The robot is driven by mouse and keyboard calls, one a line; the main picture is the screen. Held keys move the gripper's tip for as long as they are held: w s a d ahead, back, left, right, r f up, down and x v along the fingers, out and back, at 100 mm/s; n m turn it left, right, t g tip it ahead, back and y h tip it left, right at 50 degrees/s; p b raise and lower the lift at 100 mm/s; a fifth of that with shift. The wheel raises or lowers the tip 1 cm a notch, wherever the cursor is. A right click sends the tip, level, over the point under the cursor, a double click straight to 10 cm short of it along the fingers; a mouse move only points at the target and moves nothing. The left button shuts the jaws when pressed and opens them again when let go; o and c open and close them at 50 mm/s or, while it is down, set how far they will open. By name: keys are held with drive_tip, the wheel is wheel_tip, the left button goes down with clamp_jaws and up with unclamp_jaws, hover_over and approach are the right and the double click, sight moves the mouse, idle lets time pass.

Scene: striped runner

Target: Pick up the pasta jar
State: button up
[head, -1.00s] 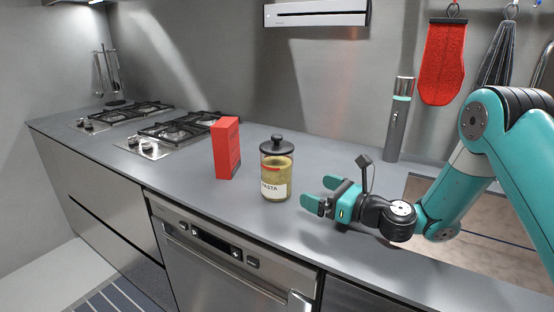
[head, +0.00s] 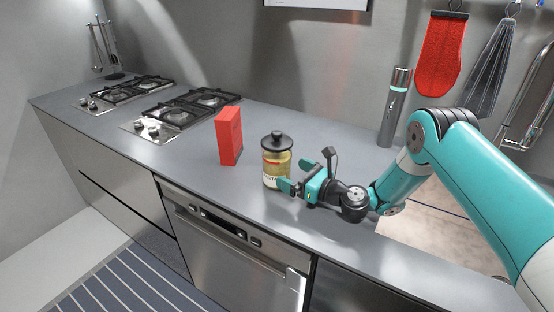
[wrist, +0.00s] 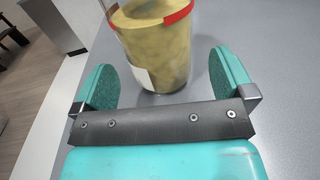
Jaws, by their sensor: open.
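The pasta jar (head: 276,166) stands upright on the grey counter in the head view. It is clear, with yellowish contents, a black knobbed lid and a white label. My gripper (head: 294,176) is at the jar's right side, low over the counter, with one fingertip in front of the jar's lower part. In the wrist view the jar (wrist: 158,50) is straight ahead, its base just at or beyond the tips of my open fingers (wrist: 165,75). The fingers are spread wider than the jar and I see no contact. The lid is out of the wrist view.
A red box (head: 229,136) stands left of the jar. Gas hobs (head: 180,112) are further left. A grey cylinder (head: 394,108) stands at the back right. The counter's front edge, above the dishwasher (head: 225,245), is close to the jar. A red mitt (head: 440,55) hangs on the wall.

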sight(280, 166)
drive_tip(key=p+x, duration=0.2)
drive_tip(key=x, duration=0.2)
drive_tip(key=shift+a+r, duration=0.1)
drive_tip(key=shift+a, duration=0.2)
drive_tip(key=shift+w+a, duration=0.2)
drive_tip(key=shift+w, duration=0.05)
drive_tip(key=shift+c, duration=0.2)
drive_tip(key=c, duration=1.1)
drive_tip(key=shift+o, duration=0.2)
